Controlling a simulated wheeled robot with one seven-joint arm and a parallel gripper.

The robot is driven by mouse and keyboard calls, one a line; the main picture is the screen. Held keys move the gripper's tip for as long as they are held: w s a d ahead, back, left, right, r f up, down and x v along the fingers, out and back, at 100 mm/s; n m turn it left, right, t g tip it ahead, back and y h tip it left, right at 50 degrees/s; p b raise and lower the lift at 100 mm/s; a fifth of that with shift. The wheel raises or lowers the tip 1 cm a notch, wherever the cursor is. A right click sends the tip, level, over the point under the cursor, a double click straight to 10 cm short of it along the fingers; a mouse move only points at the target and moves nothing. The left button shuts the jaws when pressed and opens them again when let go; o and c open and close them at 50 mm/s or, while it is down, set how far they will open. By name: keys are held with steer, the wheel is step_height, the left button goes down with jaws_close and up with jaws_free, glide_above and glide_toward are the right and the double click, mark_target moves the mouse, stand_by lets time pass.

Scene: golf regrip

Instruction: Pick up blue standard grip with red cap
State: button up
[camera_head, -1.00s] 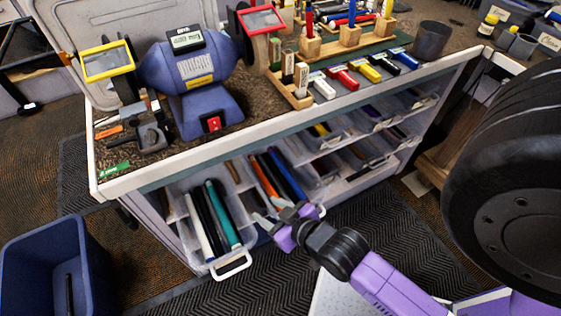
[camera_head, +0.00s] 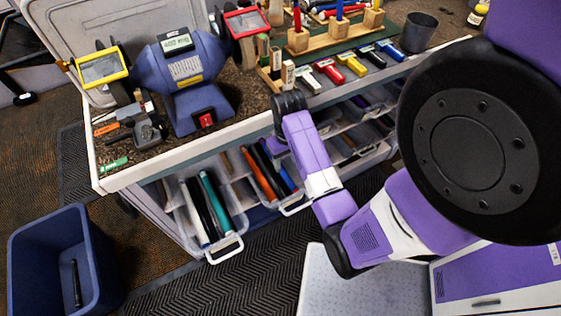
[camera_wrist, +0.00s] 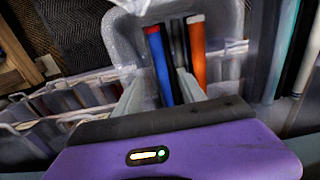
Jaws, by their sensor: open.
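The blue grip (camera_wrist: 162,70) with a red cap lies in a clear bin, in the wrist view. Its red end is at the top of the picture, and its lower part runs down between my fingers. My gripper (camera_wrist: 160,80) is open above the bin, with one pale finger on either side of the blue grip in the picture. I cannot tell how high it is or whether it touches anything. In the head view, the blue grip (camera_head: 286,180) shows partly in the drawer bin, and my arm hides most of my gripper.
A black grip (camera_wrist: 180,47) and an orange grip (camera_wrist: 198,55) lie right beside the blue one. The clear bin (camera_wrist: 117,40) has raised walls. Another open bin (camera_head: 225,253) holds white, black and teal grips. The bench edge (camera_head: 150,178) overhangs the bins.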

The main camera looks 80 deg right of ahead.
mark_target(285, 174)
step_height(285, 174, down, 2)
steer(key=shift+f, duration=0.25)
steer(key=shift+w+d+f, duration=0.1)
steer(key=shift+w+f, duration=0.05)
steer(key=shift+f, duration=1.15)
steer(key=shift+w+d+f, duration=0.1)
steer(key=shift+f, duration=1.15)
jaws_close()
